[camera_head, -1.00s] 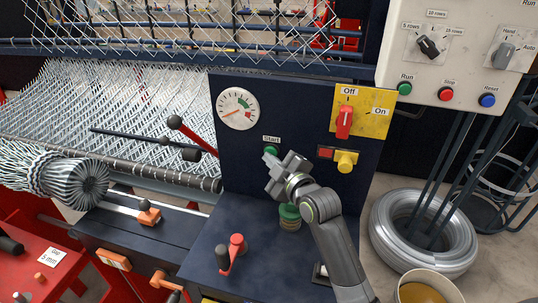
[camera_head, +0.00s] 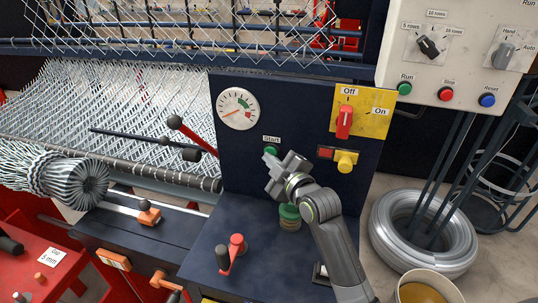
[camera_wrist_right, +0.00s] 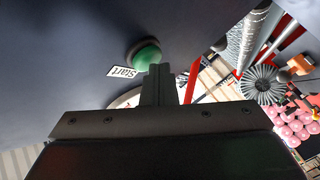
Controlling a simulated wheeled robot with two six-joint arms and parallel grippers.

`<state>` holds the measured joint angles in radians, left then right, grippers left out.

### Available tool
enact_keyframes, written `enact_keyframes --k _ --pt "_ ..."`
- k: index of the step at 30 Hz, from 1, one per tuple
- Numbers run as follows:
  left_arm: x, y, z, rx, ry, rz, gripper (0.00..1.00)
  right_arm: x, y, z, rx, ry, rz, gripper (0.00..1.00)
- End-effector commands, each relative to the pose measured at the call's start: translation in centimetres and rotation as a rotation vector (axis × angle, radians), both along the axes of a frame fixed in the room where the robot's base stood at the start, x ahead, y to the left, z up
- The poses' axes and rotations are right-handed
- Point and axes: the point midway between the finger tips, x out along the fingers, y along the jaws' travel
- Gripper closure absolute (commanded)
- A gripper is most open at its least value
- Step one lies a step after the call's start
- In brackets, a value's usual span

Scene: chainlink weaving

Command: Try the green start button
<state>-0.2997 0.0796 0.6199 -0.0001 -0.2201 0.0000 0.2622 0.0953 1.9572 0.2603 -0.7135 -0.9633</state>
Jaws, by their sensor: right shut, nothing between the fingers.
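The green start button (camera_head: 270,151) sits on the dark blue panel below a white "Start" label (camera_head: 271,140). My right gripper (camera_head: 268,158) is shut and empty, with its fingertips right at the button's lower edge in the head view. In the right wrist view the green button (camera_wrist_right: 146,54) shows just beyond the tips of the shut fingers (camera_wrist_right: 157,72). I cannot tell whether the tips touch it. The "Start" label (camera_wrist_right: 121,72) lies beside the button there. My left gripper is not in view.
The panel also bears a gauge (camera_head: 237,108), a red Off/On switch (camera_head: 344,122) and a yellow knob (camera_head: 346,162). A green-topped part (camera_head: 290,213) is close beside my right arm. A wire coil (camera_head: 424,236) lies at right.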

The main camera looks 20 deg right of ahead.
Motion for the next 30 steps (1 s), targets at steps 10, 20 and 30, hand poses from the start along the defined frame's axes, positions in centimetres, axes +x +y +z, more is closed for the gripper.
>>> enact_keyframes --k 10,20,30 --pt "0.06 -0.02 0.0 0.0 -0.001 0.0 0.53 0.01 -0.02 -0.02 -0.001 0.0 -0.001 1.0" --pt "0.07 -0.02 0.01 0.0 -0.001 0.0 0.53 0.6 -0.43 -0.03 -0.002 0.0 -0.001 1.0" --pt "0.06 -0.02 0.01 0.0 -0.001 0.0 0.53 0.84 -0.62 0.06 -0.004 -0.003 -0.002 1.0"
